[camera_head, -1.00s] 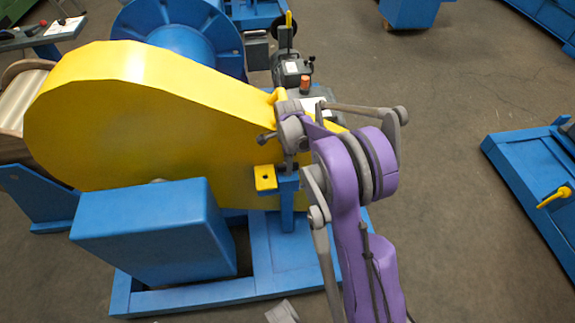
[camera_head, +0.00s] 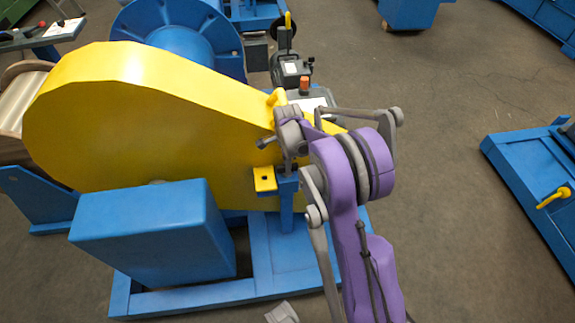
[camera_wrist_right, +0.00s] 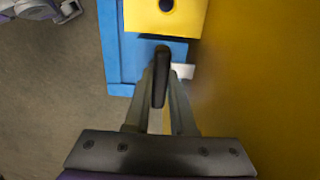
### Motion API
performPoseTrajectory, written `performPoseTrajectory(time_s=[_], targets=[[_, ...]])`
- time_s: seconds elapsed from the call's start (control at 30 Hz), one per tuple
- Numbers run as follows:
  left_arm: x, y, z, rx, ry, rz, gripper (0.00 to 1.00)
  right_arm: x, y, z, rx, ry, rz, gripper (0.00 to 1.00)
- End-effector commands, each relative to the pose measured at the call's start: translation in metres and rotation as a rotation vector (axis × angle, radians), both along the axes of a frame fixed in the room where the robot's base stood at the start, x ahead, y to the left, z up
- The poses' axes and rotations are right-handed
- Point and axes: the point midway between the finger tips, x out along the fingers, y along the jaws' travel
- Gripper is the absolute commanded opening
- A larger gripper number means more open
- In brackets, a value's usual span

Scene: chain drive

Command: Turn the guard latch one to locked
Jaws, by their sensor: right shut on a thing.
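The large yellow guard (camera_head: 130,115) covers the chain drive. A yellow tab with a hole (camera_head: 265,180) sits at its lower right by a blue post (camera_head: 287,205); the tab also shows at the top of the right wrist view (camera_wrist_right: 150,18). My right gripper (camera_head: 289,165) points down at the top of this post. In the right wrist view its two fingers (camera_wrist_right: 162,85) are shut on a dark latch handle (camera_wrist_right: 159,80). The latch's pivot is mostly hidden by the gripper in the head view.
A blue box housing (camera_head: 150,235) and blue base frame (camera_head: 200,297) stand in front of the guard. Its yellow wall (camera_wrist_right: 260,80) is close beside my right gripper. A blue frame with a yellow handle (camera_head: 553,198) stands far right. Floor between is clear.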

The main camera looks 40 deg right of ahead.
Motion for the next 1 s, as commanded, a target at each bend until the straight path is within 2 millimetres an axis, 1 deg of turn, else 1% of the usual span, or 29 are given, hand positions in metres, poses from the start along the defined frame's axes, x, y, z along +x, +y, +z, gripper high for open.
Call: performPoseTrajectory(time_s=[0.33, 0.67, 0.7, 0.77, 0.8, 0.83, 1.0], targets=[[-0.0002, 0.0, -0.0073, 0.0, 0.002, 0.0, 0.64, 0.0, -0.0001, -0.0004, 0.0, 0.0, 0.241, 0.0], [-0.0001, 0.0, -0.0071, 0.0, 0.002, 0.0, 0.64, 0.0001, -0.0002, 0.0002, 0.0, 0.0, 0.261, 0.0], [-0.0001, 0.0, -0.0071, 0.0, 0.002, 0.0, 0.64, 0.0001, -0.0002, 0.0002, 0.0, 0.0, 0.261, 0.3], [-0.0001, 0.0, -0.0071, 0.0, 0.002, 0.0, 0.64, 0.0002, -0.0001, 0.0002, 0.0, 0.0, 0.261, 0.4], [-0.0001, 0.0, -0.0071, 0.0, 0.002, 0.0, 0.64, 0.0001, 0.0, 0.0002, 0.0, 0.0, 0.261, 0.48], [-0.0002, 0.0, -0.0071, 0.0, 0.002, 0.0, 0.64, 0.0001, 0.0, 0.0002, 0.0, 0.0, 0.26, 0.53], [-0.0002, 0.0, -0.0071, 0.0, 0.002, 0.0, 0.64, 0.0001, 0.0, 0.0002, 0.0, 0.0, 0.26, 0.53]])
